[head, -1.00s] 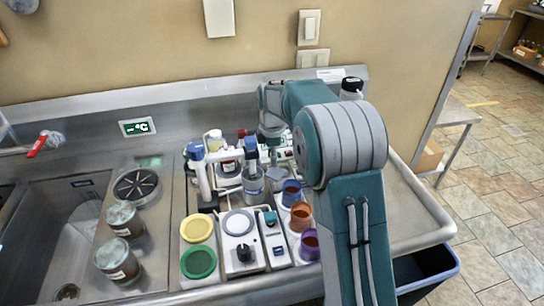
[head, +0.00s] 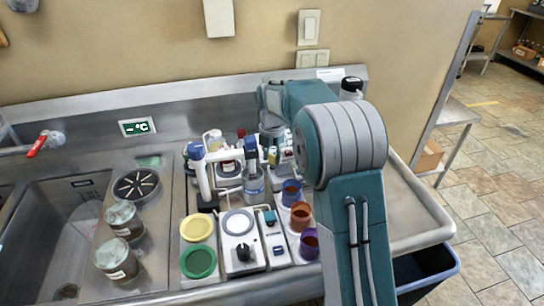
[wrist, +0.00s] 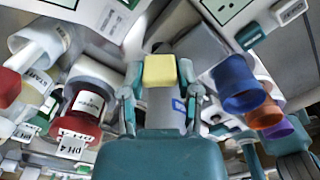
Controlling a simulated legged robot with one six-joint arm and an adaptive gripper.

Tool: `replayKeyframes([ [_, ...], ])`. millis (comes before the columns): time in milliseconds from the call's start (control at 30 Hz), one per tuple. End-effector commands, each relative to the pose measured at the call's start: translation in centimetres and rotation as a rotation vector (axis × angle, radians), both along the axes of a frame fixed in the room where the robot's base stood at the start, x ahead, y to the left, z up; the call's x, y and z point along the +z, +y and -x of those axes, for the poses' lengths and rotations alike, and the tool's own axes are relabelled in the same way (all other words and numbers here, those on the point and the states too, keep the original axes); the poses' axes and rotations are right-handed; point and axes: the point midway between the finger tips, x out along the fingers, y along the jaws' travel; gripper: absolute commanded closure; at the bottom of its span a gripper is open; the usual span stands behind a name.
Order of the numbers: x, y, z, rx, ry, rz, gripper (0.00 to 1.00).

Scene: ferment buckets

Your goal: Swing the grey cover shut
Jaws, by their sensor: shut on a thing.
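My gripper (wrist: 160,78) is at the back of the white equipment group, with its two fingers on either side of a yellow tab (wrist: 160,70). The fingers are shut on it. A grey piece (wrist: 165,105) with a blue mark lies against the tab and looks like the grey cover, but its hinge and edges are hidden by my gripper. In the head view the yellow tab (head: 272,156) shows small below my gripper (head: 272,142). How far the cover stands open cannot be told.
Blue (head: 292,192), brown (head: 301,215) and purple (head: 309,243) cups stand at the right front. A clear bottle (head: 253,183) stands close by on the left. Yellow (head: 197,228) and green (head: 199,261) discs lie in front. Jars (head: 122,220) stand by the sink.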

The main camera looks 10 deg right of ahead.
Motion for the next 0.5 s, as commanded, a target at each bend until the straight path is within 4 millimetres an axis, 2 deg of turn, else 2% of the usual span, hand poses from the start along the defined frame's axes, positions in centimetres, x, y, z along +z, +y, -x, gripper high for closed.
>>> replayKeyframes([
  [500,-0.25,-0.01,-0.11,0.054,-0.001,0.0,1.0],
])
